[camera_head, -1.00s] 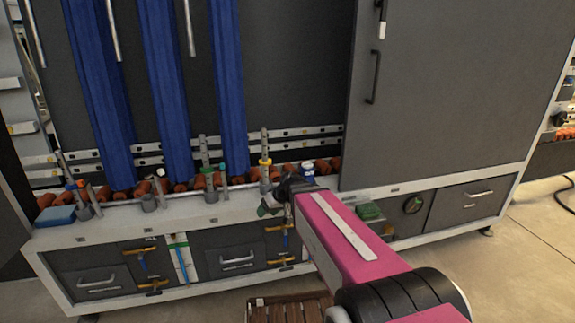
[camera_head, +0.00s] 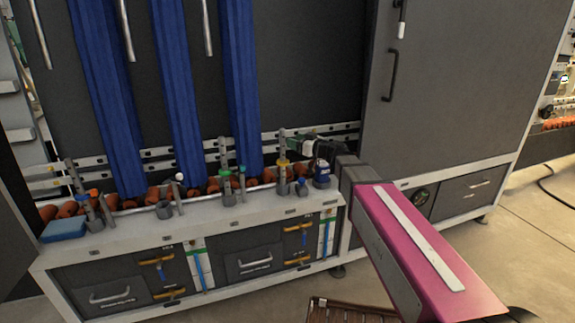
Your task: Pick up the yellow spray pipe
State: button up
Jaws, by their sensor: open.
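The yellow spray pipe (camera_head: 283,170) is a grey upright pipe with a yellow collar. It stands at the right part of the washer's white ledge, its foot in a grey holder. My gripper (camera_head: 293,145) is just right of the pipe's upper part, at about the height of its top and above the yellow collar. The jaws are open, small and dark, and partly seen against the rail. I cannot tell whether the pipe is between the fingers or only beside them.
A green-collared pipe (camera_head: 226,185) and other short pipes stand left on the ledge (camera_head: 140,225). A small blue-and-white object (camera_head: 322,178) stands close right, below my wrist. Blue curtains (camera_head: 240,90) hang behind. A wooden pallet (camera_head: 345,312) lies on the floor in front.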

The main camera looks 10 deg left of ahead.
jog(key=x, duration=0.8)
jog(key=shift+a+f, duration=0.3)
jog(key=shift+f, duration=0.05)
jog(key=shift+w, duration=0.1)
grip_shut()
